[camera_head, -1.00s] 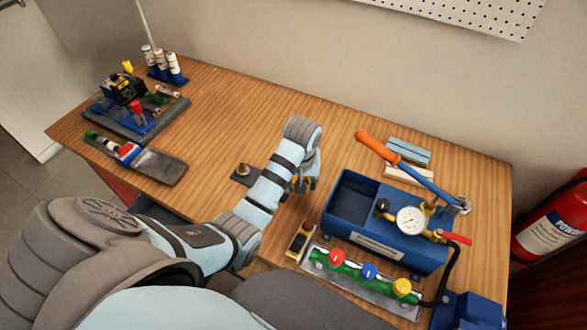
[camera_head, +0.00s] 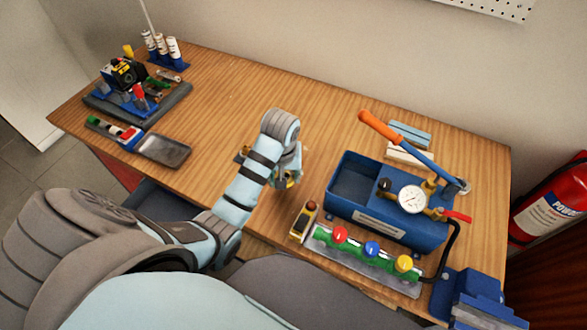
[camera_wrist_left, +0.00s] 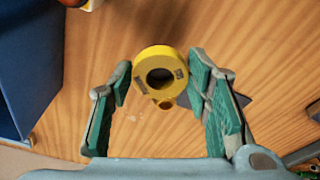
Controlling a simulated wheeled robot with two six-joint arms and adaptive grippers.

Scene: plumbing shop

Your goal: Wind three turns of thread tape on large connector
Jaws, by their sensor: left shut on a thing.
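A yellow ring-shaped tape roll (camera_wrist_left: 143,78) sits between the green pads of my left gripper (camera_wrist_left: 163,85) in the left wrist view. The gripper is shut on it. In the head view my left gripper (camera_head: 290,178) is above the bench, largely hidden by its own arm. The brass connector (camera_head: 246,150) stands on a small dark base on the bench, just left of my left forearm, partly covered by it. My right gripper is not in view.
A blue pump tank (camera_head: 395,235) with gauge and orange-handled lever stands right of the gripper. A tool board (camera_head: 175,103) is at far left. The bench (camera_head: 225,105) behind is clear.

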